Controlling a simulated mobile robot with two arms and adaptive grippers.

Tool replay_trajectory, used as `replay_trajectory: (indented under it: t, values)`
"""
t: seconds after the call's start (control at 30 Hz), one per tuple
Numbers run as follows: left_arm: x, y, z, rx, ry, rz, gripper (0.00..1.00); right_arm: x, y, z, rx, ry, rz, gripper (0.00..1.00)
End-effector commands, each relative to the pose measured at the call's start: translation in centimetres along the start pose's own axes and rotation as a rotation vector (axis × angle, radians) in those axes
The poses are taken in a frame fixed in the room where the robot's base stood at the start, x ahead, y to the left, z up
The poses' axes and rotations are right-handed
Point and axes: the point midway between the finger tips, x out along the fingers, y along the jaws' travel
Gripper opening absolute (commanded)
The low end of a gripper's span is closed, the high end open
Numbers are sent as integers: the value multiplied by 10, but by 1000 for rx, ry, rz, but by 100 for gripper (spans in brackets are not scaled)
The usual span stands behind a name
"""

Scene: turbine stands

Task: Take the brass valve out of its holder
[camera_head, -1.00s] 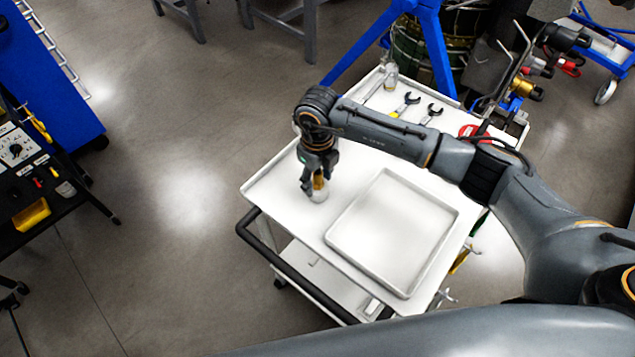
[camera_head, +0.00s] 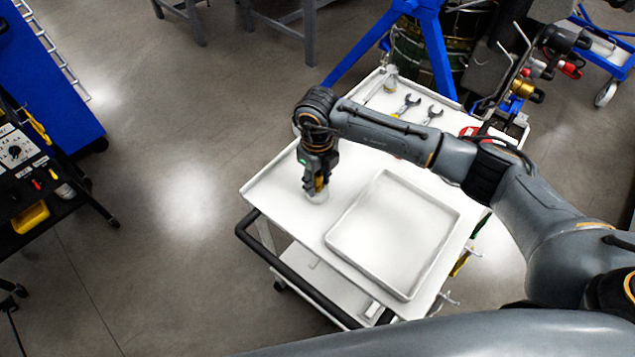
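My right gripper (camera_head: 316,189) points down over the left part of the white cart top, at a small pale round holder (camera_head: 319,197). A bit of the brass valve (camera_head: 320,184) shows between its fingers, just above the holder. The fingers hide most of the valve. I cannot tell whether they are closed on it or only around it. The valve looks upright and low, at the holder. My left gripper is not in view.
A shallow, empty white tray (camera_head: 330,240) lies on the cart top right of the gripper. Wrenches (camera_head: 408,104) and a small clear bottle (camera_head: 391,82) lie at the cart's back. A black handle (camera_head: 290,272) edges the front. A blue stand (camera_head: 437,55) is behind.

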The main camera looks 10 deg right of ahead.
Motion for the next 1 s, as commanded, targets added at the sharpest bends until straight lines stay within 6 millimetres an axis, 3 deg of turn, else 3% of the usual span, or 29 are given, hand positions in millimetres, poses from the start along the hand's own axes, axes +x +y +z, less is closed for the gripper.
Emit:
replay_trajectory:
  t: [0.03, 0.13, 1.0]
  values:
    - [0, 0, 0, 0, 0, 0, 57, 0, 0, 0, 0, 0, 0, 19]
    - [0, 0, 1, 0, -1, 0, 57, 0, 0, 0, 0, 0, 0, 0]
    - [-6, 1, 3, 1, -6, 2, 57, -12, 0, 0, 0, -1, -1, 0]
